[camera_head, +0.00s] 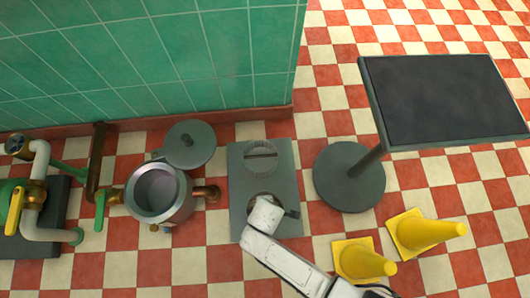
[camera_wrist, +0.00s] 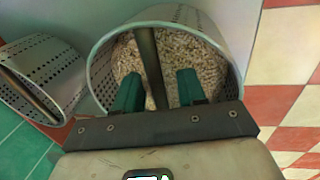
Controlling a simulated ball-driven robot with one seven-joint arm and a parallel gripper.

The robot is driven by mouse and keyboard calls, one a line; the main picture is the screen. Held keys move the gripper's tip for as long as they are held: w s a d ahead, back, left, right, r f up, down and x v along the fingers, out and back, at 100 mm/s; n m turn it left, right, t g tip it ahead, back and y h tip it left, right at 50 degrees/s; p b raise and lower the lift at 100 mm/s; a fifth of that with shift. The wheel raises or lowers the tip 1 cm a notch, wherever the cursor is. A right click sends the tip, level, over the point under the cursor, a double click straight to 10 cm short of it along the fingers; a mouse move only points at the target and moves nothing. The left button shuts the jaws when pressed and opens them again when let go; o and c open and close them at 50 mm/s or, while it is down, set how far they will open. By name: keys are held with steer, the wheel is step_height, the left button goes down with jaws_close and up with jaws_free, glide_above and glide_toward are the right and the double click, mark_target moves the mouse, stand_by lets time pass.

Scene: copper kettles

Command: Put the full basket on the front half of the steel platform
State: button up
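The full basket (camera_wrist: 215,68) is a perforated metal cylinder filled with pale grains, with a dark bar handle (camera_wrist: 148,55) across its mouth. My gripper (camera_wrist: 160,92) is over it, its green fingers apart on either side of the bar, with a gap showing on the right. In the head view my gripper (camera_head: 266,212) hides part of the front basket (camera_head: 258,198). That basket stands on the front half of a grey rectangular slab (camera_head: 238,210), which looks like the steel platform. A second perforated basket (camera_wrist: 50,75) lies to the left; no grain shows in it.
The second basket also shows at the slab's back (camera_head: 262,158). A metal kettle (camera_head: 158,194) and its lid (camera_head: 189,144) are left of the slab. A dark-topped pedestal table (camera_head: 440,95) and two yellow cones (camera_head: 420,232) (camera_head: 362,262) are right. The tiled wall (camera_head: 170,60) is behind.

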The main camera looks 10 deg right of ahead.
steer(key=r+p, duration=0.2)
steer(key=r, duration=0.2)
steer(key=s+r+p, duration=0.1)
steer(key=r+p, duration=0.2)
steer(key=r, duration=0.1)
steer(key=s+r+p, duration=0.1)
steer(key=r+p, duration=0.1)
steer(key=r, duration=0.2)
steer(key=shift+s, duration=0.2)
